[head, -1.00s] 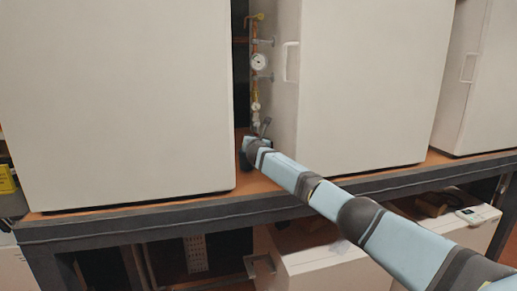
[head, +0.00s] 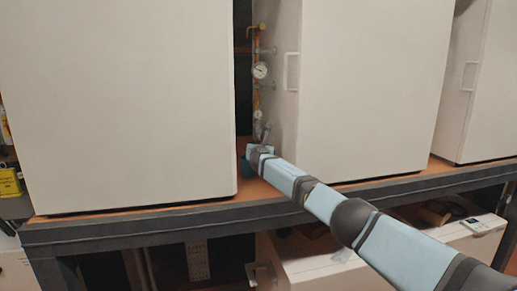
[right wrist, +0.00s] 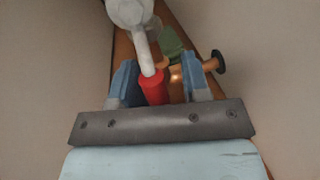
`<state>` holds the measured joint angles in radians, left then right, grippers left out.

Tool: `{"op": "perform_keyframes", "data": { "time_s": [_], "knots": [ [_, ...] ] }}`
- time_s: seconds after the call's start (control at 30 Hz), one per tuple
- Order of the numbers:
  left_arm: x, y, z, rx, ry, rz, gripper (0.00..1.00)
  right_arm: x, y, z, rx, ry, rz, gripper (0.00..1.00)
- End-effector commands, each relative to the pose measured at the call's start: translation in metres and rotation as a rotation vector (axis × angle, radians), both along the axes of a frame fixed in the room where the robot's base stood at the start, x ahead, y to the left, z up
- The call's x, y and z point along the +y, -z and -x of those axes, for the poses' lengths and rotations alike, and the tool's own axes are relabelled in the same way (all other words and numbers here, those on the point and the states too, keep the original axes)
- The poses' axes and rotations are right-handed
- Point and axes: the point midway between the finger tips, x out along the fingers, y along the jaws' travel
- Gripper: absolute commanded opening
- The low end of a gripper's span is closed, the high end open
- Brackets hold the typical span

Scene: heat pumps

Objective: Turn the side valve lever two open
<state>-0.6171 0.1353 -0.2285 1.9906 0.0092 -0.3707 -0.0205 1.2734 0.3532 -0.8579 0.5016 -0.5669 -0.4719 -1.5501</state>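In the right wrist view a red-handled lever (right wrist: 154,90) on a pale grey stem points toward me from a white rounded body (right wrist: 130,12). My right gripper (right wrist: 158,80) has its two blue fingers apart, one on either side of the red handle. The handle lies nearer the left finger, and a gap shows on its right; I cannot tell whether the left finger touches it. In the head view my right arm reaches into the gap between two white cabinets, below a pipe with a round gauge (head: 260,71). The fingertips are mostly hidden there. My left gripper is out of view.
White cabinets (head: 120,100) and (head: 370,90) wall in the narrow gap on both sides. They stand on a bench with a dark front edge (head: 130,228). In the right wrist view a black knob (right wrist: 215,62) on a brass-coloured part is close beside the right finger.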

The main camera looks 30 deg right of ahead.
Motion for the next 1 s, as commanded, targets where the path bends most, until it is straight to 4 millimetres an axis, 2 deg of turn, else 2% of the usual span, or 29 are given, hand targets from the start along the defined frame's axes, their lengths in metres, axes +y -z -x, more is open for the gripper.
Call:
{"op": "perform_keyframes", "data": {
  "time_s": [0.27, 0.47, 0.6, 1.0],
  "knots": [
    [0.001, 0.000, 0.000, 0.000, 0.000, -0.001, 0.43, 0.001, 0.001, 0.001, -0.001, -0.001, -0.001, 0.43],
    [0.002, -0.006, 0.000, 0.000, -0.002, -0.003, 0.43, 0.005, 0.000, 0.011, -0.002, -0.002, 0.000, 0.43],
    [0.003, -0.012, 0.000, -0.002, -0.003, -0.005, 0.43, 0.012, -0.001, 0.026, 0.001, -0.003, -0.001, 0.43],
    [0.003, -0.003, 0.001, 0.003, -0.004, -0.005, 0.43, 0.039, 0.001, 0.085, -0.001, -0.003, -0.001, 0.43]
  ]
}}
